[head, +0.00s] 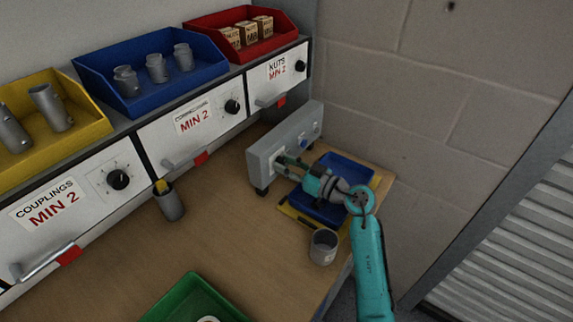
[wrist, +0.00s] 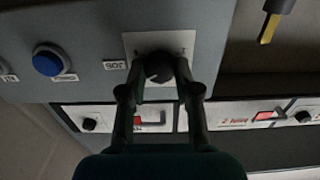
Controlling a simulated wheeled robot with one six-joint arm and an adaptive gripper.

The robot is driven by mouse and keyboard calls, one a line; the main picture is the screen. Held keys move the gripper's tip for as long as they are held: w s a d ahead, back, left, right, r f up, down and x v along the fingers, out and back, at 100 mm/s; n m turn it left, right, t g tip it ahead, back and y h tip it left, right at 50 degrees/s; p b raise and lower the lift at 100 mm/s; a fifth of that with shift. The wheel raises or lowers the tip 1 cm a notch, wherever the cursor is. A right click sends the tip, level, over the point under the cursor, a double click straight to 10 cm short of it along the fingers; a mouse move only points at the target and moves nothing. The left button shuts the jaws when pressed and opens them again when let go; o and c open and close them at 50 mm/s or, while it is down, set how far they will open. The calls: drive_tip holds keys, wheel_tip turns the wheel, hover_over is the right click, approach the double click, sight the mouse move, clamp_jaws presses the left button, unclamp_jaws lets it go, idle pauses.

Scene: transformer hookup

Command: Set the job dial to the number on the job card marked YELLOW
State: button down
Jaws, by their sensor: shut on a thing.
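The job dial (wrist: 158,66) is a dark round knob on a pale plate, beside an upside-down JOB label (wrist: 114,65) in the wrist view. My gripper (wrist: 162,78) has its two fingers shut on the knob's sides. The dial's numbers and pointer are hidden or too small to read. In the head view my gripper (head: 291,167) reaches the front of the grey panel box (head: 264,160), and its fingers cover the dial. No job card marked YELLOW can be made out.
A blue button (wrist: 46,62) is on the same panel. A blue tray (head: 347,172) lies beneath my arm, with a grey cup (head: 323,247) nearby. Drawers with knobs (head: 118,179) line the left. A holder with a yellow-tipped item (head: 169,201) and a green tray (head: 193,292) are on the bench.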

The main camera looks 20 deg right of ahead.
drive_tip(key=shift+f, duration=0.1)
drive_tip(key=c, duration=0.8)
unclamp_jaws()
wheel_tip(320, 180, up, 10)
drive_tip(key=shift+r, duration=0.1)
